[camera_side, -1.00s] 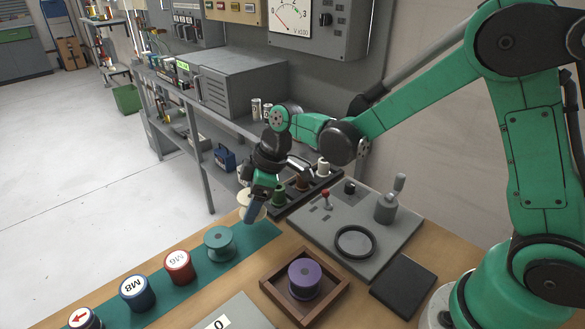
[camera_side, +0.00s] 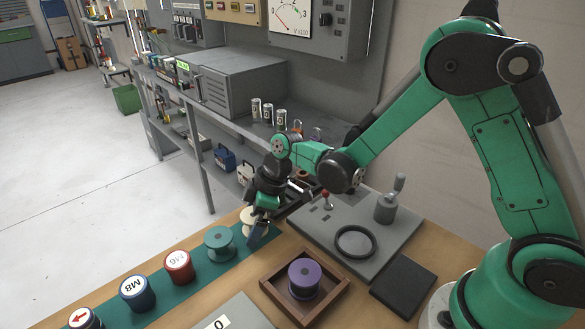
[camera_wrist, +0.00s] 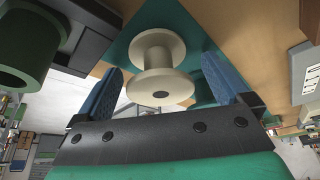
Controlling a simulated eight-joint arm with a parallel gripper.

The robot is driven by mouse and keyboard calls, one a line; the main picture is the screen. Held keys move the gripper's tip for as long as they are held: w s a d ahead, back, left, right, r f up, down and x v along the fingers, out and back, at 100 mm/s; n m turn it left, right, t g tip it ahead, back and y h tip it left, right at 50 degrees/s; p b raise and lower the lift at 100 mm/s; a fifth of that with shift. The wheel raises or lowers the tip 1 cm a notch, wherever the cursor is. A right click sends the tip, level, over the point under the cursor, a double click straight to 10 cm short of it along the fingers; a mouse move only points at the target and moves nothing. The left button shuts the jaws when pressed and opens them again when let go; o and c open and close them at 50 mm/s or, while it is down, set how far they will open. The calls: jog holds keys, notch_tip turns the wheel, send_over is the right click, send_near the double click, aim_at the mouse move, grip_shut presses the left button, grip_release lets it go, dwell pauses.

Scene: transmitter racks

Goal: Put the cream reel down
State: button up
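The cream reel (camera_side: 246,216) stands on the teal mat (camera_side: 202,273), at its far end beside the teal reel (camera_side: 219,241). In the wrist view the cream reel (camera_wrist: 158,54) shows its two flanges and narrow core. My gripper (camera_side: 259,232) is low at the right of the reel and partly covers it in the side view. In the wrist view my gripper's blue fingers (camera_wrist: 161,75) are spread wide, with clear gaps between them and the reel. The gripper is open and holds nothing.
A red reel (camera_side: 178,266) and a blue reel (camera_side: 137,292) stand along the mat. A purple reel (camera_side: 304,276) sits in a wooden tray (camera_side: 328,301). A grey panel with a ring (camera_side: 356,242) and lever lies at the right.

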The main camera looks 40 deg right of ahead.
aim_at(268, 229)
jog(key=v, duration=0.6)
jog(key=s+d+r+m+t+h, duration=0.3)
jog(key=s+d+r+m+t, duration=0.1)
jog(key=s+r+m, duration=0.4)
jog(key=shift+s+d+m+h, duration=0.3)
jog(key=shift+s+d+m, duration=0.6)
jog(key=shift+m, duration=0.2)
jog(key=shift+s+d+f+m, duration=0.1)
jog(key=shift+s+d+m, duration=0.05)
jog(key=shift+s+m, duration=0.15)
jog(key=c, duration=0.4)
